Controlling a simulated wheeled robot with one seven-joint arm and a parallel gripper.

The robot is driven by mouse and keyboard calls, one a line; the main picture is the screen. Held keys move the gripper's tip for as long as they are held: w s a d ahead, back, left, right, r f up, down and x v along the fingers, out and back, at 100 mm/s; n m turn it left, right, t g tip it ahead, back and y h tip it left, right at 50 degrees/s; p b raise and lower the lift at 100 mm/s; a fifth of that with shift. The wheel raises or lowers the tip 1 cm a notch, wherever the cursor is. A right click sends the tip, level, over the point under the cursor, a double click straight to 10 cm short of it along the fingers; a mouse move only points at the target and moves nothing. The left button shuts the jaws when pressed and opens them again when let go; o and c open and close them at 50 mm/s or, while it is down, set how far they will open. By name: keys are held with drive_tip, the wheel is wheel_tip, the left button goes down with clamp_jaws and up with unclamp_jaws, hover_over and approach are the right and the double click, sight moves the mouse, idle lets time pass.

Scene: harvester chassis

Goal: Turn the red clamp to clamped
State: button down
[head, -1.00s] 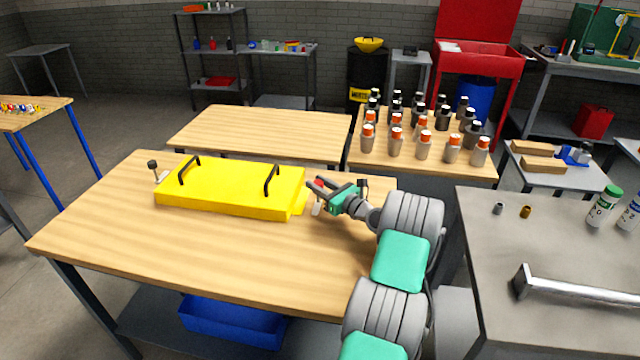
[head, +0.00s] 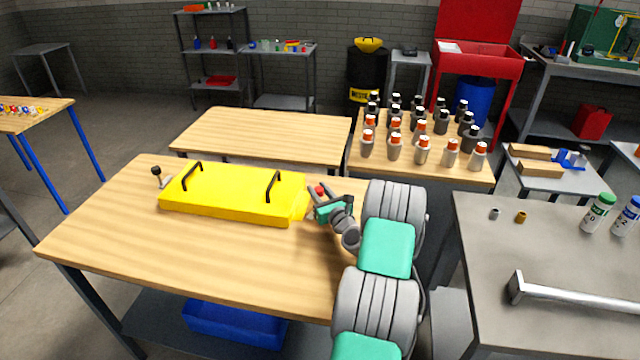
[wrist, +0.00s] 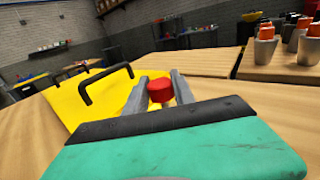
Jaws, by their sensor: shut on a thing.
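The red clamp (head: 320,190) is at the right end of the yellow cover (head: 235,190) on the wooden table. In the wrist view its red knob (wrist: 161,89) sits between the two grey fingers of my gripper (wrist: 160,90). My gripper also shows in the head view (head: 319,194), reaching in from the right. It is shut on the red knob. The clamp's lower part is mostly hidden behind my gripper. A second clamp with a black knob (head: 156,171) stands at the cover's left end.
The yellow cover carries two black handles (head: 272,186). The wooden table (head: 200,265) is clear in front of the cover. A bench with several orange-capped and dark bottles (head: 423,150) stands behind to the right. A grey table (head: 560,250) is at right.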

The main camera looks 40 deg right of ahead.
drive_tip(key=h+p, duration=0.1)
drive_tip(key=m+h+p, duration=0.1)
drive_tip(key=shift+a+r+m+g+p, duration=0.1)
drive_tip(key=shift+r+m+g+p, duration=0.2)
drive_tip(key=shift+r+g, duration=0.1)
drive_tip(key=m+g+h+p, duration=0.1)
drive_tip(key=h+p, duration=0.1)
drive_tip(key=p, duration=0.2)
drive_tip(key=shift+f+m+h+p, duration=0.1)
drive_tip(key=shift+m+h+p, duration=0.2)
drive_tip(key=shift+p, duration=0.1)
drive_tip(key=shift+f+m+g+h+p, duration=0.3)
drive_tip(key=shift+f+h+p, duration=0.1)
drive_tip(key=shift+p, duration=0.3)
drive_tip(key=c, duration=1.2)
unclamp_jaws()
drive_tip(key=shift+o, duration=0.7)
drive_tip(key=shift+r, duration=0.1)
drive_tip(key=shift+s, duration=0.1)
